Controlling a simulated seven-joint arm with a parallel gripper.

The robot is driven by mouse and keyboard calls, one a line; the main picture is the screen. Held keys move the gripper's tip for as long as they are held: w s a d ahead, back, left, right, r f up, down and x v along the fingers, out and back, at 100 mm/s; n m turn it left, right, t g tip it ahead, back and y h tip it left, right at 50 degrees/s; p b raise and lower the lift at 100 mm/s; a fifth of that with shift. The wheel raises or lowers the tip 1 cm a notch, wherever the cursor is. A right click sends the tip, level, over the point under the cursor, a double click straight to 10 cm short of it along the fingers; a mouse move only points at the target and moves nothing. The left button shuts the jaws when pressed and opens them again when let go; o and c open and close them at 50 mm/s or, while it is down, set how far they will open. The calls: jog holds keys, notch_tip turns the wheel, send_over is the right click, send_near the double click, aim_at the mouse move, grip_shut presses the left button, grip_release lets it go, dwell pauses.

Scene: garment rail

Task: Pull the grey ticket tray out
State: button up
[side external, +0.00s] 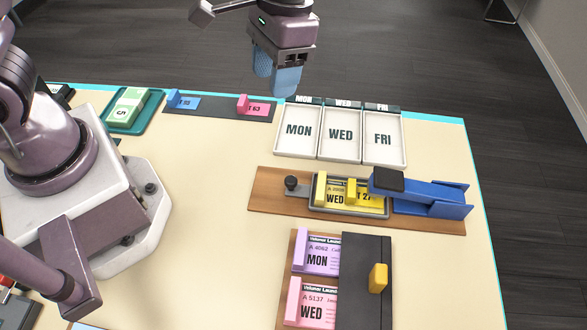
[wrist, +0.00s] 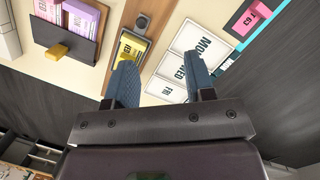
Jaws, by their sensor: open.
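The grey ticket tray (side external: 350,213) lies on a wooden board (side external: 270,204) at the right middle of the table. It holds a yellow ticket (side external: 335,185) marked WED and has a dark round knob (side external: 291,183) at its left end. A blue lever device (side external: 425,195) with a black pad reaches over the tray's right end and hides part of it. My gripper (side external: 275,74) is open and empty, high above the far table edge, well apart from the tray. In the wrist view, the knob (wrist: 142,20) and yellow ticket (wrist: 132,48) show beyond my gripper (wrist: 162,78).
White bins (side external: 341,134) marked MON, WED and FRI stand behind the tray. A dark rack (side external: 365,295) with purple and pink tickets is in front. A dark strip (side external: 215,109) and a green tray (side external: 133,126) lie at the back. The table left of the knob is clear.

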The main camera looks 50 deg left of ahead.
jog(key=g, duration=0.2)
send_near(290, 179)
notch_tip(290, 179, up, 3)
jog(key=w+n, duration=0.2)
jog(key=x, duration=1.2)
jog(key=shift+s+d, duration=0.1)
jog(key=shift+s, duration=0.3)
grip_shut()
